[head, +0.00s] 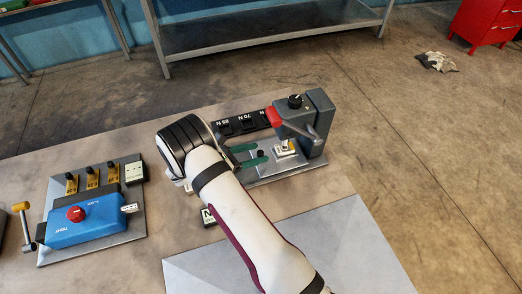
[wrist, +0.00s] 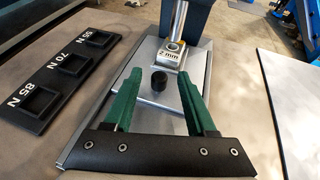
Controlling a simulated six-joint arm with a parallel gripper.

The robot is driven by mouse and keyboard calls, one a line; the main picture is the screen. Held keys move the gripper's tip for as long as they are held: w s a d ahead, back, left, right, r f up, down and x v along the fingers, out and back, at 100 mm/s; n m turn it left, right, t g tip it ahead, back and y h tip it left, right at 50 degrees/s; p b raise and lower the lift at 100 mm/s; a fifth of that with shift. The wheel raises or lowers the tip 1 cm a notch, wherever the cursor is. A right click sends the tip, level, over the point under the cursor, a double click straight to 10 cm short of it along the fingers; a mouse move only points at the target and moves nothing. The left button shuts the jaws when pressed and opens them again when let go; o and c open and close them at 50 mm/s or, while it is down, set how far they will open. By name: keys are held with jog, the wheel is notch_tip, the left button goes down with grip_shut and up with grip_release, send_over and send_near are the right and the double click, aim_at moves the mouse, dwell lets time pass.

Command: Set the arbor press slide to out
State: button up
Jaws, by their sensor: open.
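The arbor press (head: 316,122) is a grey column on a metal base at the middle right of the head view. Its slide is a flat metal plate (wrist: 150,90) with a black knob (wrist: 159,80) standing on it. A pale block marked "2 mm" (wrist: 172,54) sits at the plate's far end, below the metal ram; it also shows in the head view (head: 286,148). My gripper (wrist: 162,78) is open, its two green fingers on either side of the knob with gaps visible. In the head view my gripper (head: 260,153) reaches toward the press from the left.
A black rack marked 55 N, 70 N and 85 N (wrist: 72,64) lies left of the slide. A blue fixture with a red knob (head: 85,222) stands at the left of the table. A small black-edged block (head: 209,215) lies beside my arm. A light grey panel (head: 345,250) is bare.

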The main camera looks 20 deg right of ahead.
jog(key=shift+x, duration=1.35)
jog(key=shift+c, duration=0.2)
grip_shut()
